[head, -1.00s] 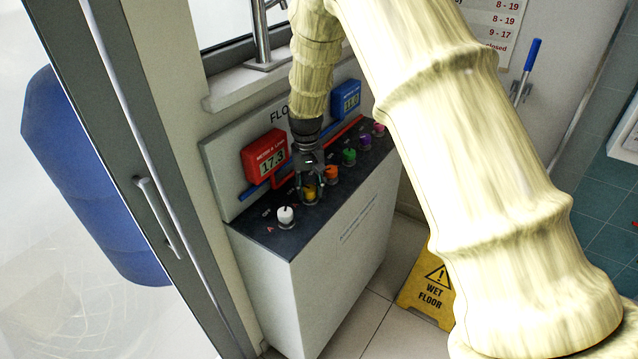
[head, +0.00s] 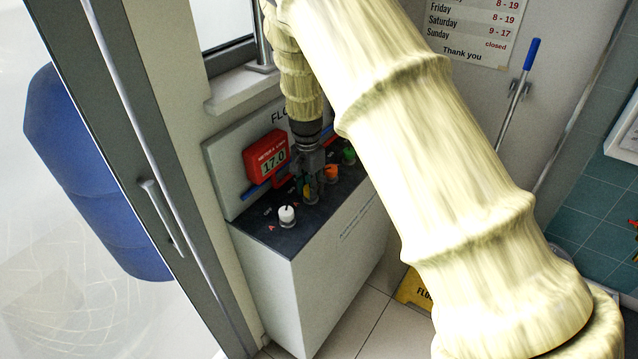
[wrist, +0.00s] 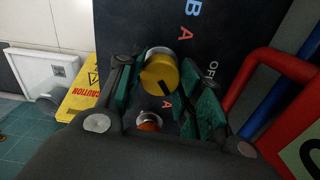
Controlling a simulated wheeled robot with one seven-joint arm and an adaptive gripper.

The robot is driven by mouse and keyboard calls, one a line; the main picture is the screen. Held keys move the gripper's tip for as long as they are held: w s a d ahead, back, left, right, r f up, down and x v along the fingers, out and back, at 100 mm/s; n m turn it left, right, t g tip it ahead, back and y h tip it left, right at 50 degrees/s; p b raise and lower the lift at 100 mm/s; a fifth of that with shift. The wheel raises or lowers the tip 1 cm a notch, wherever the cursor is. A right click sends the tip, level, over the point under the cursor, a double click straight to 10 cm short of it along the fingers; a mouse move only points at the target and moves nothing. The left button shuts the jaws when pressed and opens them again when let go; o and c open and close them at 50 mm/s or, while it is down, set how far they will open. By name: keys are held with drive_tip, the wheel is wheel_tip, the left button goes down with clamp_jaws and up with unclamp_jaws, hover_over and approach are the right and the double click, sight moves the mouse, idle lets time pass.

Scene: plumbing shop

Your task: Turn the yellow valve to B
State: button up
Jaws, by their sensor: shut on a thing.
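The yellow valve (wrist: 160,73) is a round knob on the dark panel top (wrist: 235,25). In the wrist view it sits between the green-padded fingers of my gripper (wrist: 163,80), which is shut on it. A black pointer mark on the knob points toward the lower right. Letters B and A are printed above it, OFF to its right and another A below. Which letters belong to this valve is hard to tell. In the head view my gripper (head: 311,190) points down over the yellow valve and mostly hides it.
A white knob (head: 286,214) stands in front, an orange knob (head: 330,172) and a green knob (head: 348,156) behind. A red meter (head: 268,156) reads about 17.0. Red and blue pipes run along the panel. A yellow wet-floor sign (head: 413,290) stands right of the cabinet.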

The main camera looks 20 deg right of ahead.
drive_tip(key=shift+d+r+m, duration=0.1)
drive_tip(key=shift+d+m, duration=0.1)
drive_tip(key=shift+m, duration=0.6)
drive_tip(key=o, duration=1)
drive_tip(key=shift+o, duration=0.2)
drive_tip(key=shift+a, duration=0.15)
drive_tip(key=shift+r, duration=0.15)
wheel_tip(320, 180, up, 12)
drive_tip(key=shift+f, duration=0.2)
drive_tip(key=shift+d, duration=0.25)
